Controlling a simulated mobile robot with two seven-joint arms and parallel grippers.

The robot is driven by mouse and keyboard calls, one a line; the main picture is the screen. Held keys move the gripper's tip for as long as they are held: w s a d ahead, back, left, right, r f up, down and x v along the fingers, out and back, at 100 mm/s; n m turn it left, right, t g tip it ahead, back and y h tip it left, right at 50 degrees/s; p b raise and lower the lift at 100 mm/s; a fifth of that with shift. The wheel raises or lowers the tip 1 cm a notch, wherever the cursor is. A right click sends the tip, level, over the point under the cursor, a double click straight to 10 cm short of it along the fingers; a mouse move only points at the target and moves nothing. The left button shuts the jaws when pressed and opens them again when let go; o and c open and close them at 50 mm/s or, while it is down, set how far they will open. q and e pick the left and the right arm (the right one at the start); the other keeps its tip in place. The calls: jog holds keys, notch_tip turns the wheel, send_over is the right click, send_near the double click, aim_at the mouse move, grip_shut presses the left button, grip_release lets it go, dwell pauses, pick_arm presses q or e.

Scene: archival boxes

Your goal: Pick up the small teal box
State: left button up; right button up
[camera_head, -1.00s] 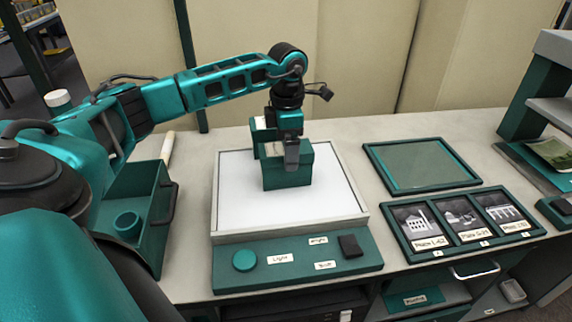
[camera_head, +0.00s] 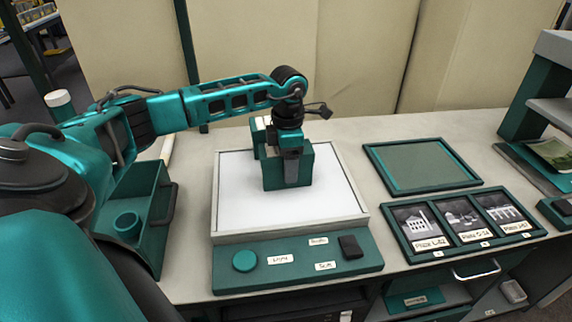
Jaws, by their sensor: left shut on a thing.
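The small teal box (camera_head: 273,178) stands upright on the white panel (camera_head: 240,200) of the light table, near its middle and back. My left gripper (camera_head: 291,172) points down over the box from above and is shut on it. One finger lies against the box's near face; the other finger is hidden. The box appears to rest on the panel. My right gripper is not in view.
A teal open bin (camera_head: 152,205) with a handle stands to the left. A teal frame (camera_head: 422,165) and a tray of photo plates (camera_head: 464,224) lie to the right. The light table's front strip (camera_head: 300,266) carries a round knob and labels.

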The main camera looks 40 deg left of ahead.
pick_arm(q)
jog(key=c, duration=0.5)
jog(key=shift+r, duration=0.1)
